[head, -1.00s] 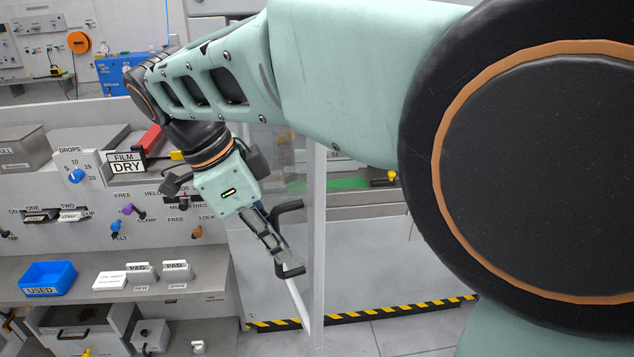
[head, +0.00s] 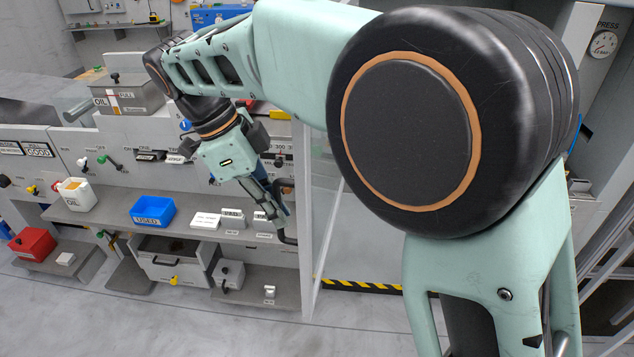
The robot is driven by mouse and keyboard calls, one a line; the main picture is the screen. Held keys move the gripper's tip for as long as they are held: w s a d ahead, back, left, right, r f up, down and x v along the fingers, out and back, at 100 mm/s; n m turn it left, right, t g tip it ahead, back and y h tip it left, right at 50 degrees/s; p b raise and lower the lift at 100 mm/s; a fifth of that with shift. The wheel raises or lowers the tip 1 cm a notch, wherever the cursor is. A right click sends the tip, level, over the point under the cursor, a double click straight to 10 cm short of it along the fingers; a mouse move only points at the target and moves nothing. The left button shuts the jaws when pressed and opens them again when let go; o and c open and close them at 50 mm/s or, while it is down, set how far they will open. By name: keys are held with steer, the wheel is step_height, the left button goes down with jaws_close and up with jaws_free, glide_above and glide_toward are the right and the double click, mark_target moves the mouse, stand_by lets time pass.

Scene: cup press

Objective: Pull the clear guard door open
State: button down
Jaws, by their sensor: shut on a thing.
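My gripper (head: 273,205) is just right of the picture's middle-left, shut on the black bar handle (head: 288,236) of the clear guard door. The fingers cover the handle's middle; its lower end shows below them. The door's pale upright edge (head: 306,240) stands just right of the handle. The pane is see-through, so its full outline and how far it stands open are hard to tell. My arm hides the door's upper part.
A grey bench front with switches and a shelf lies to the left. The shelf (head: 120,222) bears a blue USED bin (head: 152,213). An open drawer (head: 170,262) and a red box (head: 32,245) are lower. Black-yellow floor striping (head: 362,287) lies right of the door edge. Floor in front is clear.

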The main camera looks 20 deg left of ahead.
steer(key=shift+w+a+p, duration=0.15)
steer(key=shift+a+p, duration=0.6)
steer(key=shift+a, duration=1.5)
steer(key=c, duration=2)
jaws_free()
steer(key=v, duration=1.2)
